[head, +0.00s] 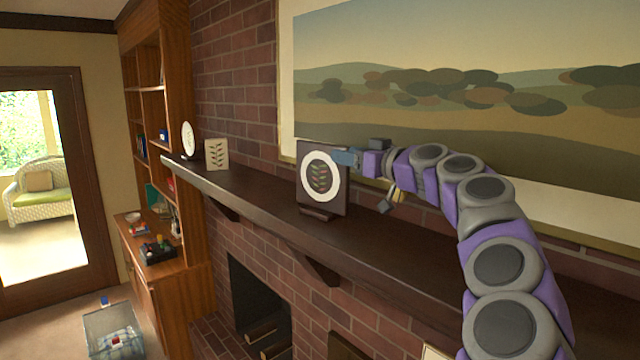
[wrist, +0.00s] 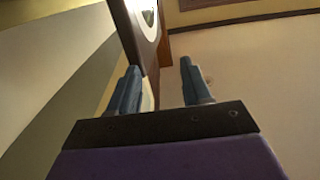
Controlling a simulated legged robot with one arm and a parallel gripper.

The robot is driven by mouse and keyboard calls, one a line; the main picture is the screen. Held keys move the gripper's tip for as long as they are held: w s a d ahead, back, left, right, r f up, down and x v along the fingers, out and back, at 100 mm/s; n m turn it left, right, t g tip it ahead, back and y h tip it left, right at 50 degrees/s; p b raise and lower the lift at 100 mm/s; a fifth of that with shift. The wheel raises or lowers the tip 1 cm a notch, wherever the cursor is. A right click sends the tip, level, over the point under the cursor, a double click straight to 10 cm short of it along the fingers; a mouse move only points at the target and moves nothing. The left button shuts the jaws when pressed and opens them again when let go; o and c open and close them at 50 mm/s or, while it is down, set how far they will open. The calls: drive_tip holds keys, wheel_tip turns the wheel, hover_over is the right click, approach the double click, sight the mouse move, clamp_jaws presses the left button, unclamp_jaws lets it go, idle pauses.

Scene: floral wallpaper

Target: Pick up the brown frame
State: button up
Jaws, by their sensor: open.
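The brown frame (head: 337,195) stands upright on the dark mantel, with a white ring around a leafy plant picture. My gripper (head: 347,157) is at the frame's upper right edge in the head view, with my arm reaching in from the right. In the wrist view, my gripper (wrist: 158,68) is open, with two blue-grey fingers apart. The frame (wrist: 128,32) reaches down from the top into the gap between them, nearer the left finger. Whether a finger touches it I cannot tell.
The long mantel shelf (head: 262,203) runs along the brick wall. A pale leaf-print card (head: 216,154) and a white oval piece (head: 188,139) stand farther left on it. A large landscape painting (head: 450,60) hangs behind my arm.

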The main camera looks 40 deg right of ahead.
sight(325, 150)
drive_tip(key=w+d+p, duration=0.1)
drive_tip(key=w, duration=0.5)
drive_tip(key=shift+w+d, duration=0.25)
drive_tip(key=shift+d, duration=0.15)
drive_tip(key=shift+d+f, duration=0.1)
drive_tip(key=shift+d, duration=0.25)
drive_tip(key=shift+s+a, duration=0.1)
drive_tip(key=shift+a, duration=0.05)
drive_tip(key=shift+c, duration=0.7)
drive_tip(key=a, duration=0.3)
drive_tip(key=shift+r, duration=0.25)
drive_tip(key=c, duration=0.5)
drive_tip(key=shift+a, duration=0.2)
drive_tip(key=shift+c, duration=0.6)
clamp_jaws()
drive_tip(key=shift+d+f, duration=0.25)
drive_tip(key=shift+d, duration=0.45)
drive_tip(key=shift+d, duration=0.15)
